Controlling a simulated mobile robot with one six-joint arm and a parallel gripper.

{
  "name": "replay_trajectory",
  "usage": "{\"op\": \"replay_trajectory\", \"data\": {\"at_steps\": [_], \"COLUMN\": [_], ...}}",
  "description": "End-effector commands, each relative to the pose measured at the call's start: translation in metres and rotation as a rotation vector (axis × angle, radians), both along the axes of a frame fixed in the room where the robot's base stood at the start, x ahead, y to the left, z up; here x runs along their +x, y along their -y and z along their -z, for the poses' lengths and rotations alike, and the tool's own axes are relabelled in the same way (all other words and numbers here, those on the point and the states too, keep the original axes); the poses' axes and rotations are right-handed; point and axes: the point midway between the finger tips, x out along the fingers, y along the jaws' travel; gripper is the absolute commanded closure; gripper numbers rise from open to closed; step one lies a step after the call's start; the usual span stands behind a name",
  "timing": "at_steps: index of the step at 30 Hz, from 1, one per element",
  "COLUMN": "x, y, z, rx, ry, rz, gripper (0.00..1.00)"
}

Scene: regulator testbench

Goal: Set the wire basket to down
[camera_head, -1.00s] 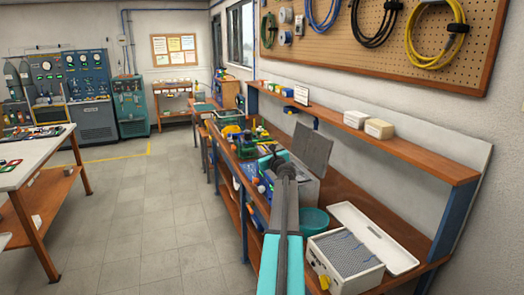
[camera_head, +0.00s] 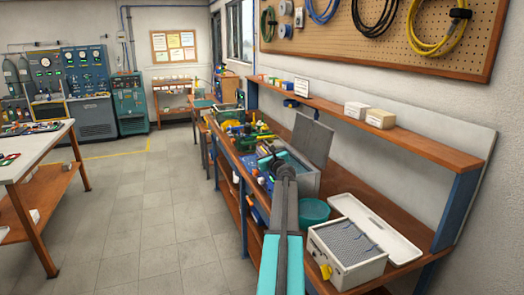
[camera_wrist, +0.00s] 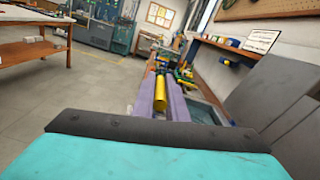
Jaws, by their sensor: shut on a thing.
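My gripper (camera_head: 284,165) is at the grey tank (camera_head: 306,182) with the raised grey lid (camera_head: 313,138) on the bench at right. In the wrist view its two purple fingers (camera_wrist: 161,96) are shut on a yellow cylindrical handle (camera_wrist: 160,92), which stands between them. I take this handle to be the wire basket's. The basket's mesh cannot be made out, as my gripper and arm cover that spot. The tank's open top (camera_wrist: 205,106) shows just right of the fingers in the wrist view. How high the basket sits cannot be told.
A teal bowl (camera_head: 313,211) and a white box with a grey ridged top (camera_head: 347,252) stand nearer on the bench. Tools and coloured parts crowd the bench beyond the tank. A shelf (camera_head: 400,133) runs above; the floor (camera_head: 150,210) at left is clear.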

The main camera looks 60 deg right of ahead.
Motion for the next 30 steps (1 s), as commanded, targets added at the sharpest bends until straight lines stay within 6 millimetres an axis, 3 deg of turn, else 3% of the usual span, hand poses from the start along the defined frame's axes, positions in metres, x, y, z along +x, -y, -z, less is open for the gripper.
{"op": "replay_trajectory", "data": {"at_steps": [6,17,18,21,30], "x": [0.001,0.001,0.001,0.001,0.001], "y": [-0.001,-0.002,-0.002,-0.002,-0.001], "z": [0.017,0.021,0.021,0.020,0.019], "rx": [0.000,0.002,0.002,0.001,0.000], "ry": [0.002,-0.002,-0.002,-0.001,0.000], "rz": [-0.002,-0.004,-0.004,-0.004,-0.002], "gripper": [1.00,1.00,0.84,0.69,0.69]}}
